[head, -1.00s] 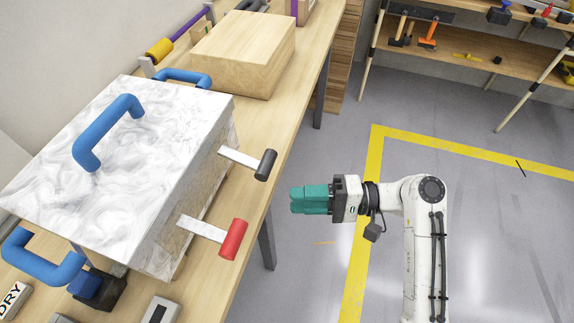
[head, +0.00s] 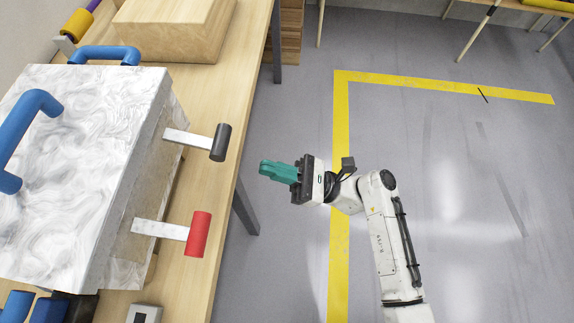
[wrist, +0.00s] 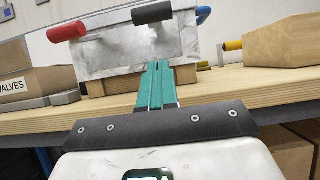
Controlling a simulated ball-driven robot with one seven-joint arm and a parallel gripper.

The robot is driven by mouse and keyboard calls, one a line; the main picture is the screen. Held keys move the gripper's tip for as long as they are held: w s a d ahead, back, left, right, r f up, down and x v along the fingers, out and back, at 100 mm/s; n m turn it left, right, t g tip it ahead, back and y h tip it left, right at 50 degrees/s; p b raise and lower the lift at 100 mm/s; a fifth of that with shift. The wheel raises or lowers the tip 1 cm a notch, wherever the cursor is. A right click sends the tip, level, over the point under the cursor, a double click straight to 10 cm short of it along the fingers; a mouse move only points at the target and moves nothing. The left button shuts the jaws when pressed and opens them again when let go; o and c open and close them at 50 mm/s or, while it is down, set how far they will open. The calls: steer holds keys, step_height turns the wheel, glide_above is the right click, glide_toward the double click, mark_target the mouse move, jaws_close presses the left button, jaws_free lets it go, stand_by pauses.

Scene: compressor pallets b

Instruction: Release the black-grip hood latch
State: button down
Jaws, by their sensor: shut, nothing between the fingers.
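The black-grip hood latch (head: 220,142) sticks out from the side of a marbled white hood (head: 85,130) on a metal arm. In the wrist view the black grip (wrist: 153,12) is above and just beyond my fingertips. The red-grip latch (head: 198,234) is nearer on the same side, and its grip (wrist: 68,31) is at the upper left of the wrist view. My gripper (head: 264,169), with teal fingers, is shut and empty, off the bench edge to the right of the black grip. Its fingers (wrist: 158,68) point towards the box in the wrist view, apart from both latches.
The wooden bench (head: 232,95) runs along the left. A wooden box (head: 178,25) stands behind the hood, and a blue handle (head: 104,54) is at the hood's far side. The grey floor with a yellow line (head: 341,130) is clear around my arm.

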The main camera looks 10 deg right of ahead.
steer(key=w+a+r+p, duration=0.1)
steer(key=a+r+p, duration=0.1)
steer(key=a+r, duration=0.3)
steer(key=shift+w+r+p, duration=0.3)
steer(key=shift+w+r, duration=0.05)
steer(key=shift+r, duration=0.25)
